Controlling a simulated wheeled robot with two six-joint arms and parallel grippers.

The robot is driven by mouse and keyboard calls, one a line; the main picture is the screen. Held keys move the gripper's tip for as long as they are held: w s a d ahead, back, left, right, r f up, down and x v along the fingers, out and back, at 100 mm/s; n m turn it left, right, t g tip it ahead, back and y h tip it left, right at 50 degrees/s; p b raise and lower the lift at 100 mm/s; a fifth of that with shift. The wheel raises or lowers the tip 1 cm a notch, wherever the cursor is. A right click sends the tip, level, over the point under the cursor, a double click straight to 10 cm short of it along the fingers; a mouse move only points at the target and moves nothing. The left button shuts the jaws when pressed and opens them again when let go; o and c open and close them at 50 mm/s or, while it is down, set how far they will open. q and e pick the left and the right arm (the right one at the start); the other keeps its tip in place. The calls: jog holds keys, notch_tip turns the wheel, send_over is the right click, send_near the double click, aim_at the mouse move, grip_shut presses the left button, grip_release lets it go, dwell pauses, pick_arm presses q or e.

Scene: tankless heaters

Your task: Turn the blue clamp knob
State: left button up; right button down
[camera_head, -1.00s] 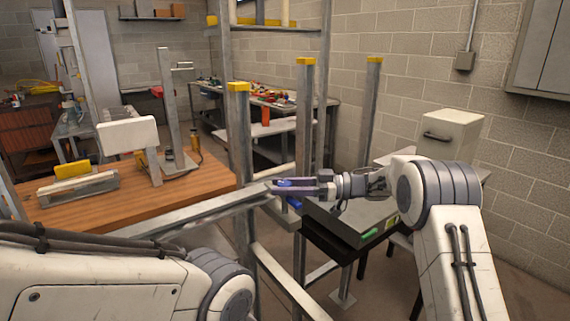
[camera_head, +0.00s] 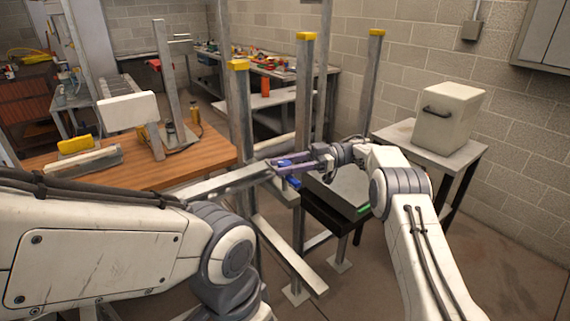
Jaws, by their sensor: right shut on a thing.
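The blue clamp knob (camera_head: 284,162) is at the end of a horizontal metal beam (camera_head: 225,183), next to the metal posts near the middle of the view. My right gripper (camera_head: 278,163) reaches in from the right and is shut on the blue knob, with its fingers on either side and hiding part of it. Another blue part (camera_head: 292,182) shows just below the fingers. My left arm fills the lower left, but its gripper is out of view.
Upright posts with yellow caps (camera_head: 306,36) stand around the beam. A wooden workbench (camera_head: 185,158) is at left. A dark box-like table (camera_head: 335,205) is below my right gripper. A white box with a handle (camera_head: 449,115) sits on a small table (camera_head: 440,148) at right.

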jog(key=shift+w+d+r, duration=0.1)
jog(key=shift+w+r, duration=0.05)
jog(key=shift+r, duration=0.05)
jog(key=shift+c, duration=2.3)
grip_release()
jog(key=shift+o, duration=0.2)
jog(key=shift+f, duration=0.1)
